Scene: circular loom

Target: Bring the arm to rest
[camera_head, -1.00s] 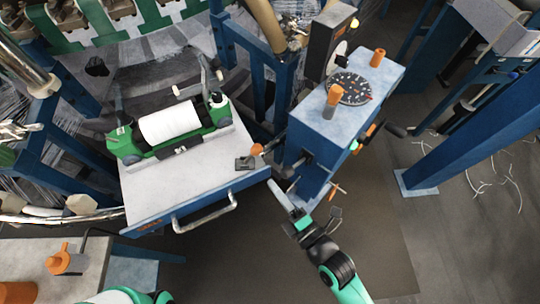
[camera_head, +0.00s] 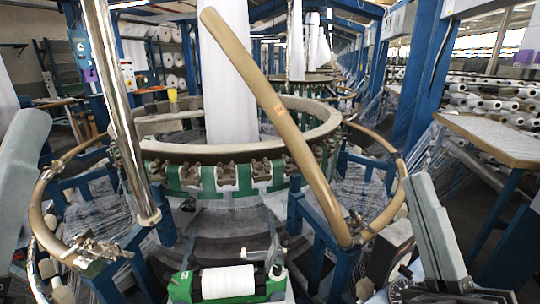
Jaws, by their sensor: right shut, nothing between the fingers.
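My right gripper (camera_head: 421,190) stands at the lower right of the head view. Its long grey fingers point up and lie close together, shut with nothing between them. It appears in front of the blue machine parts and touches nothing that I can make out. A grey shape (camera_head: 22,150) at the left edge looks like part of my left gripper. It is cut off by the frame, so its jaws cannot be judged.
The circular loom (camera_head: 240,175) with its green ring fills the middle. A green shuttle with a white roll (camera_head: 228,283) lies at the bottom. A tan curved tube (camera_head: 280,120) and a shiny metal pole (camera_head: 115,100) stand in front. A table (camera_head: 490,138) is at right.

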